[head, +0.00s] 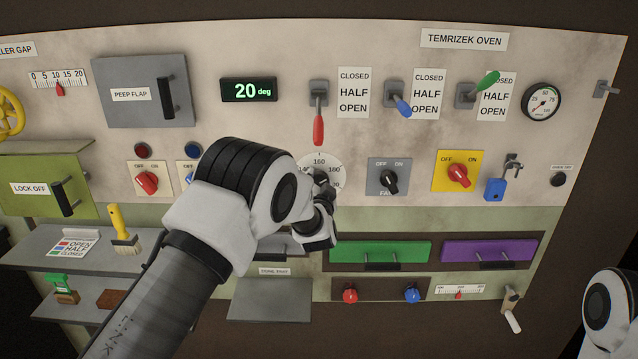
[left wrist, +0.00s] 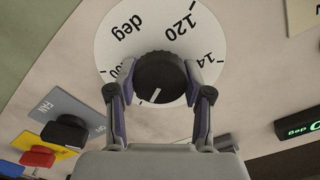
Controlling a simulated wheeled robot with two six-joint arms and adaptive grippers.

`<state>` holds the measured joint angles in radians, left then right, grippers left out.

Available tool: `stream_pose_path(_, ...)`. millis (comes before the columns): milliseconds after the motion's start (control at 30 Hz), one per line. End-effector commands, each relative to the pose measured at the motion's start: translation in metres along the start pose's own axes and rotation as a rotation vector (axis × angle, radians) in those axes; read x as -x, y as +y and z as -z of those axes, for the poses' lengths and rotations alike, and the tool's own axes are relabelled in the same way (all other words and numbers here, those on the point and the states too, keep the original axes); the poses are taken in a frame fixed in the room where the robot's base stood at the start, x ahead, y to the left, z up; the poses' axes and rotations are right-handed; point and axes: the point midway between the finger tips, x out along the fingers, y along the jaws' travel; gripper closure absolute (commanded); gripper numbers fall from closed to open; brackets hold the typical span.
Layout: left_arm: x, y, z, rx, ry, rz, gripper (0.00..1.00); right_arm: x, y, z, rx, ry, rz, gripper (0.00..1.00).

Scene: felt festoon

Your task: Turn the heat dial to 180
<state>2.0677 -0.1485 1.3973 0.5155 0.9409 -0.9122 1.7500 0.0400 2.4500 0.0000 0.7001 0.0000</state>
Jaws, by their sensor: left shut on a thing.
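The heat dial is a black knob (left wrist: 160,80) on a round white scale plate (left wrist: 130,40), with a white pointer line. In the left wrist view the line points toward the lower edge of the knob, and 120, part of another number and "deg" show on the plate. In the head view the scale plate (head: 319,160) shows 160 at its top, and my gripper hides most of the knob. My left gripper (head: 324,185) is shut on the knob, one finger on each side. A display (head: 248,90) above reads 20 deg. The number under the pointer cannot be read.
Levers with red (head: 318,130), blue (head: 402,106) and green (head: 487,82) handles stand above. A grey fan switch (head: 388,177) and a yellow switch plate (head: 446,158) are to the right. Green (head: 380,251) and purple (head: 489,249) drawers lie below. Part of my right arm shows at lower right.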

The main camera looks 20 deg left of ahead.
Motion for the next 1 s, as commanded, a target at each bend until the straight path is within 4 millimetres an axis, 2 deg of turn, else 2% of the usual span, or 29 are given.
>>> stream_pose_path(400,0.0,-0.001,0.002,-0.007,0.003,0.002,0.85,0.0,0.0,0.0,0.0,0.0,0.0,0.49)
stream_pose_path(433,0.0,-0.001,0.002,-0.007,0.003,0.002,0.43,0.0,0.0,0.0,0.0,0.0,0.0,0.49)
stream_pose_path(500,0.0,-0.001,0.002,-0.006,0.003,0.002,0.24,0.0,0.0,0.0,0.0,0.0,0.0,0.49)
stream_pose_path(833,0.002,0.0,0.001,-0.007,0.001,0.0,0.24,0.0,0.0,0.0,0.0,0.0,0.0,0.49)
stream_pose_path(933,0.011,0.0,0.001,-0.007,0.001,0.0,0.24,0.0,0.0,0.0,0.0,0.0,0.0,0.49)
stream_pose_path(1000,0.025,0.0,0.002,-0.009,0.002,-0.001,0.24,0.0,0.0,0.0,0.0,0.0,0.0,0.49)
